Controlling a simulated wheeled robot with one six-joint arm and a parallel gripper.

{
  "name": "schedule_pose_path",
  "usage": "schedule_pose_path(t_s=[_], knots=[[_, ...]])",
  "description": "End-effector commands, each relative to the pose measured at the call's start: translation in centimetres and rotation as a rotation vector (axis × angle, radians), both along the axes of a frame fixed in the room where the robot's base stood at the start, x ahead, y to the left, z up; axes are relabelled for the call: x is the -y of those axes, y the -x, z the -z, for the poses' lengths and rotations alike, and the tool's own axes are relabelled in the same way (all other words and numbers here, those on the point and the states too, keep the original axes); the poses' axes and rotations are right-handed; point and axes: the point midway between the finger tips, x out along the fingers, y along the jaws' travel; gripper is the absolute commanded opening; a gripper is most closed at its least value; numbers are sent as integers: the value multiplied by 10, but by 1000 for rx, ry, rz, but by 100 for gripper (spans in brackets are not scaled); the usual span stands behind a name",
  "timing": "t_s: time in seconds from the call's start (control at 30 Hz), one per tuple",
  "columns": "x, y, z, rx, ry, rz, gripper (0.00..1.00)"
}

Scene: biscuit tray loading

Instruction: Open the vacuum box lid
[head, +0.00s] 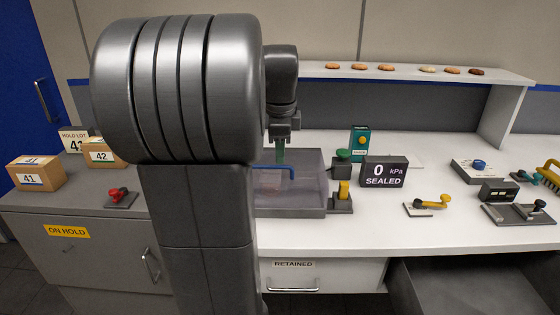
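The vacuum box (312,208) is a grey, partly see-through box on the white bench, just right of my arm. A blue handle (291,173) shows over it, and the lid looks down, though my arm hides the box's left part. A faint pinkish packet (268,182) shows inside. A black display (384,172) beside the box reads "0 kPa SEALED". My gripper (281,142) points down above the back left part of the box, over the handle. A green piece shows below it; I cannot tell if it is held or part of the gripper. The finger opening is too small to judge.
A green-knobbed valve (342,161) and a yellow lever (343,192) stand at the box's right side. A teal device (360,141) stands behind. Cartons (38,173) and a red knob (118,195) are on the left cabinet. Biscuits (385,69) lie on the shelf.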

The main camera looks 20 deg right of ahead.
Motion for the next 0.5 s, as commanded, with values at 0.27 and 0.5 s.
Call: schedule_pose_path(t_s=[0.27,0.5], knots=[[2,-6,33,0,0,0,33],[2,-7,37,0,0,-1,33]])
